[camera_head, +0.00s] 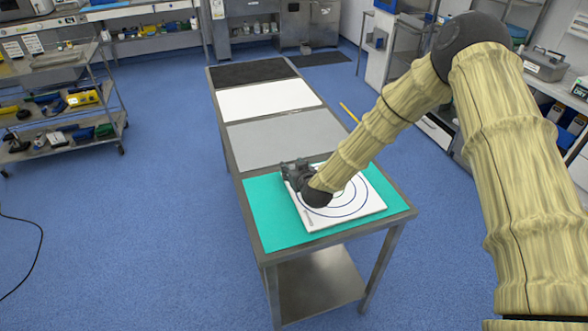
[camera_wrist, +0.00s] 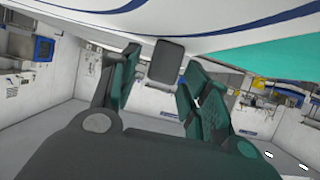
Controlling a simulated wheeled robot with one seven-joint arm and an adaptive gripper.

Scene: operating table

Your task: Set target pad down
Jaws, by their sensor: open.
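The target pad (camera_head: 360,205) is a white square board with dark blue rings. It lies over the green mat (camera_head: 264,220) at the table's near end and looks flat, though a small gap beneath cannot be ruled out. My gripper (camera_head: 293,174) is at the pad's far left side, low over it, and hides part of its rings.
The long metal table (camera_head: 222,135) also bears a grey mat (camera_head: 270,140), a white mat (camera_head: 262,98) and a black mat (camera_head: 250,71), all bare. A wire shelf cart (camera_head: 60,110) stands at the left. Shelves line the right.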

